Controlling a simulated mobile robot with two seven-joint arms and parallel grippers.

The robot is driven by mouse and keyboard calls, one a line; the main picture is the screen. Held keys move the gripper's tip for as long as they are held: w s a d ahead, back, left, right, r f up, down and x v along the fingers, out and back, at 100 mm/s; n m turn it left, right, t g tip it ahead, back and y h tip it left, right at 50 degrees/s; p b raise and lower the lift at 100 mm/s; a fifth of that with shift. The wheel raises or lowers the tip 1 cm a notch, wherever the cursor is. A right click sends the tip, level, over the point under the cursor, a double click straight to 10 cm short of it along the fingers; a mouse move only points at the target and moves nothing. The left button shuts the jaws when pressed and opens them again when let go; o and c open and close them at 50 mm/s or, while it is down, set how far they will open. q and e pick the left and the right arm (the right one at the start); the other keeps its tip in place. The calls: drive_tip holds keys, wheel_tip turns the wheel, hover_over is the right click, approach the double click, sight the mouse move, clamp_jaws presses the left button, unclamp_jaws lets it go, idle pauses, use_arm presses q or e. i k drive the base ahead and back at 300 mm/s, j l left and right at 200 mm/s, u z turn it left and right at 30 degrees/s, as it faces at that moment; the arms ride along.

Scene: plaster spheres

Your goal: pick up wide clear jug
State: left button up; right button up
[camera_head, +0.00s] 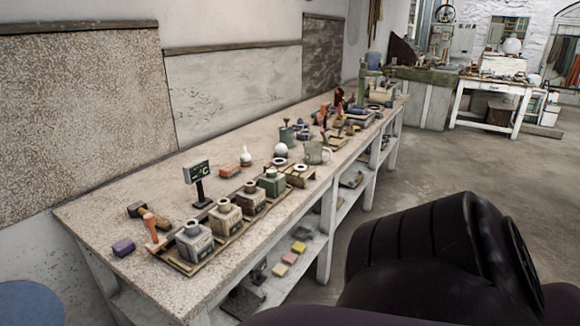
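A wide clear jug (315,153) with a handle stands on the long workbench (120,200), near its front edge and about halfway along. It looks pale green and see-through, and seems upright. Neither of my grippers shows in this view. A large dark part of my own body fills the lower right, with no fingers visible on it.
A row of small square pots (194,241) on wooden trays lines the bench's front edge. More tools crowd the far end. The floor (440,165) right of the bench is clear.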

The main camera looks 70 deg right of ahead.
sight(313, 150)
drive_tip(key=z, duration=2.4)
